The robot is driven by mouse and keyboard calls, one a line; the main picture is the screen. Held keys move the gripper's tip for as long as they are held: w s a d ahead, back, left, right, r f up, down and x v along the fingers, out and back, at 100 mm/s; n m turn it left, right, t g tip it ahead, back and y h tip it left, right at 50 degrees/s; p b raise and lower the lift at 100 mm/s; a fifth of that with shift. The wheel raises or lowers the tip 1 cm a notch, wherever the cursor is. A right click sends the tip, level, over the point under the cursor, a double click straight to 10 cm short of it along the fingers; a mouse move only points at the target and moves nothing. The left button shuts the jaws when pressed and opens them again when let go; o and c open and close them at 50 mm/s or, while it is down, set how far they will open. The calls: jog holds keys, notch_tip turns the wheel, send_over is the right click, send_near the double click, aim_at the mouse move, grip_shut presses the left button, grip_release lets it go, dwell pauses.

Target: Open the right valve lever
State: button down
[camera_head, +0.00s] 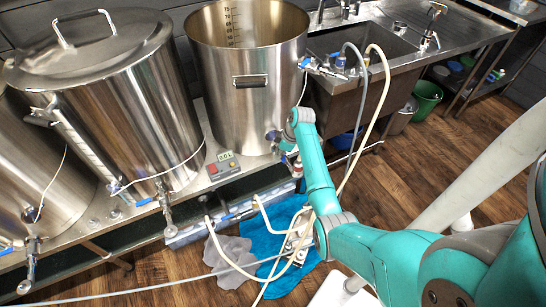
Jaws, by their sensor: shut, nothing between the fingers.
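Three steel kettles stand in a row, each with a valve low on its front. The right kettle (245,100) is open-topped, with a black-gripped handle and volume marks inside. My arm crosses in front of its lower right side. My gripper (287,147) is small in view beyond my teal wrist, shut and empty, close to the kettle's lower front. The right valve and its lever are largely hidden behind my wrist and forearm, so I cannot tell the lever's position or whether I touch it. The middle kettle's valve (165,203) has a blue lever (147,201) pointing left.
A red-and-grey controller (223,165) sits on the bench edge. Pale hoses (366,125) hang from the sink (375,42) and loop over the floor. Blue and grey cloths (272,240) lie below. A green bucket (427,97) stands under the right counter. Wooden floor at right is clear.

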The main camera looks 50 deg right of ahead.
jog(key=shift+s+d, duration=0.85)
jog(key=shift+s, duration=0.1)
jog(key=shift+s+d, duration=0.2)
